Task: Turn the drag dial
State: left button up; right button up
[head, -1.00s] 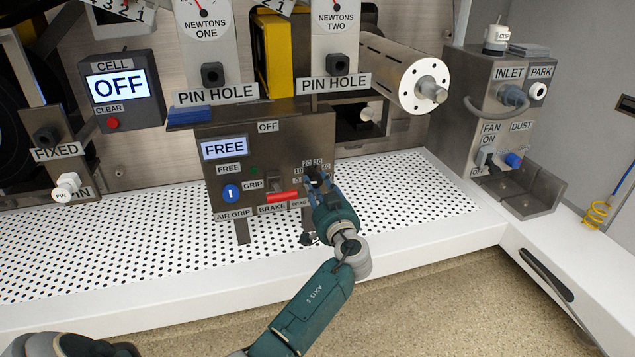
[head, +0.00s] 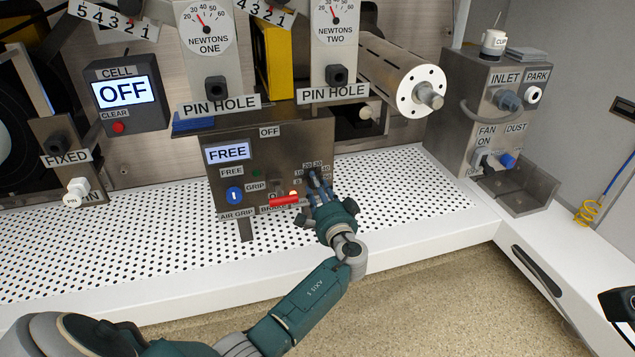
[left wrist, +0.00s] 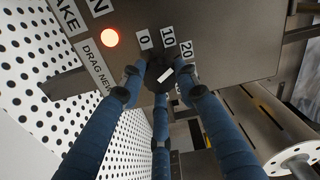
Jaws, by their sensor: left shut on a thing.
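The drag dial is a black knob (left wrist: 158,75) with a white mark, on the front of the grey FREE panel (head: 325,150). In the left wrist view the mark slants roughly toward the 20 label (left wrist: 186,50), past the 10 and 0 labels. My left gripper (head: 317,188) is at the dial in the head view and largely hides it. In the left wrist view, its blue fingers (left wrist: 160,88) close around the knob. A glowing orange light (left wrist: 110,37) is beside the dial, near the partly cut-off DRAG label.
A red lever (head: 284,202) by the BRAKE label is close left of my gripper. The blue AIR GRIP knob (head: 234,196) is farther left. The perforated white deck (head: 400,195) is clear right of the panel.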

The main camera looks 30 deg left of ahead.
pick_arm(q)
jog(key=shift+s+a+f+m+p, duration=0.1)
jog(key=shift+s+f+m+p, duration=0.25)
jog(key=shift+m, duration=0.45)
jog(key=shift+w, duration=0.1)
jog(key=o, duration=1.2)
jog(key=shift+a+r, duration=0.1)
jog(key=shift+c, duration=0.2)
jog(key=shift+r, duration=0.1)
jog(key=v, duration=1.2)
